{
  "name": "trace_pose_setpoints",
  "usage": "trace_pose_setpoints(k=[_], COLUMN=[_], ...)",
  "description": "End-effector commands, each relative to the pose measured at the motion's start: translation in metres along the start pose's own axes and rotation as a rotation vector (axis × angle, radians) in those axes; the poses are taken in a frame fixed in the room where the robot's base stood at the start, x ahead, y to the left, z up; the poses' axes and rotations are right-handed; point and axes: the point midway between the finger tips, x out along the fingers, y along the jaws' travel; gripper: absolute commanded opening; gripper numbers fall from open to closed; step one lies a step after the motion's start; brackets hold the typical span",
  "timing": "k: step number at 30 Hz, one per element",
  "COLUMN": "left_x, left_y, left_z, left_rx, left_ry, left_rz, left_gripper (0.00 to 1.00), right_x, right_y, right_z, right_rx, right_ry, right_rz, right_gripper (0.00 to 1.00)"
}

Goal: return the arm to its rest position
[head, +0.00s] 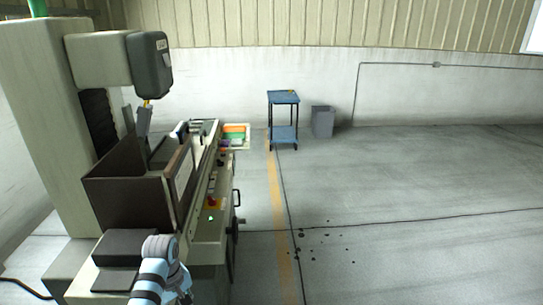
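My other arm is not in view. Neither gripper shows, so what they hold cannot be seen.
A blue cart (284,98) and grey bin (322,122) stand by the wall. The right floor is clear apart from dark spots.

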Motion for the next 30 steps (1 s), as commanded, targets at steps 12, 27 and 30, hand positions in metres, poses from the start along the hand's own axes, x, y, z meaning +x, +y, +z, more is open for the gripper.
trace_pose_setpoints(k=[12,27,30], left_x=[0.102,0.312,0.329], left_y=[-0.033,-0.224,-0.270], left_z=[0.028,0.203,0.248], left_rx=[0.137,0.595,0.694], left_ry=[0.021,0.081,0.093], left_rz=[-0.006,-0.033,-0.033], left_gripper=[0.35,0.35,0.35], right_x=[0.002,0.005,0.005], right_y=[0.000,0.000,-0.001], right_z=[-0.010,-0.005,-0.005], right_rx=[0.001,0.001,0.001], right_ry=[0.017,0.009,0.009], right_rz=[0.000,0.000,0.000], right_gripper=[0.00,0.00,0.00])
